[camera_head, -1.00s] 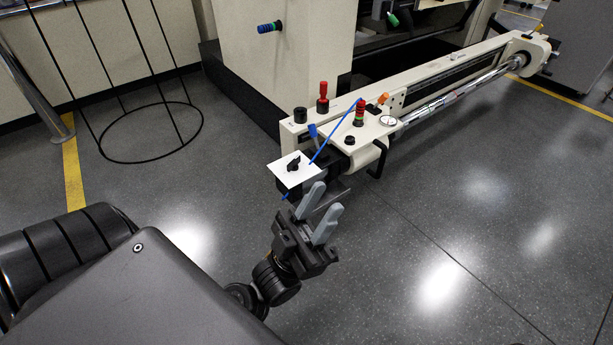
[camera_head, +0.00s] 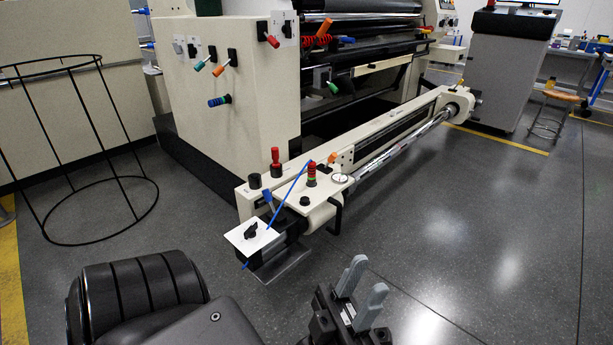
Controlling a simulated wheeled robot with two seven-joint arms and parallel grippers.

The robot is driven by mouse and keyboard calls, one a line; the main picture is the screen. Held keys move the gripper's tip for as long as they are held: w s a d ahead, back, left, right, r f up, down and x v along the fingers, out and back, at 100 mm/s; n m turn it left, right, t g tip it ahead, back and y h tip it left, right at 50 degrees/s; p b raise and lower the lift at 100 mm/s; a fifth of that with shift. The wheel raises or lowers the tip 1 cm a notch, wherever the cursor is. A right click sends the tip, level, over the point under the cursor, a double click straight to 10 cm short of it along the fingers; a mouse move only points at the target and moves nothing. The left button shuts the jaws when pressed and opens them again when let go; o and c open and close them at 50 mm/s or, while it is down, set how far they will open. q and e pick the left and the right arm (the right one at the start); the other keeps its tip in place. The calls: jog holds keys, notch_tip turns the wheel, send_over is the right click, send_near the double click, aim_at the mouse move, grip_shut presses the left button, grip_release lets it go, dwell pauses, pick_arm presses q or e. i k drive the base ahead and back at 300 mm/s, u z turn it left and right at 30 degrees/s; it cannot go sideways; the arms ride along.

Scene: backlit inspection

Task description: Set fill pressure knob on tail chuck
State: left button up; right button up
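The fill pressure knob appears to be the small black knob (camera_head: 250,231) on a white square plate (camera_head: 240,240) at the near end of the cream tail chuck arm (camera_head: 262,192). A black body sits under the plate. My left gripper (camera_head: 367,278) is at the bottom centre, right of and nearer than the plate. Its two grey fingers point up, apart from each other with nothing between them. It does not touch the knob. My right gripper is not in view.
Beside the plate are a blue lever, a thin blue hose (camera_head: 290,195), a red-topped knob (camera_head: 275,158), a red-green stack (camera_head: 311,174) and a gauge (camera_head: 340,178). A black wire frame (camera_head: 76,180) stands left.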

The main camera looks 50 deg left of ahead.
aim_at(250, 232)
jog(key=z, duration=0.45)
jog(key=k, duration=0.9)
jog(key=u, duration=0.65)
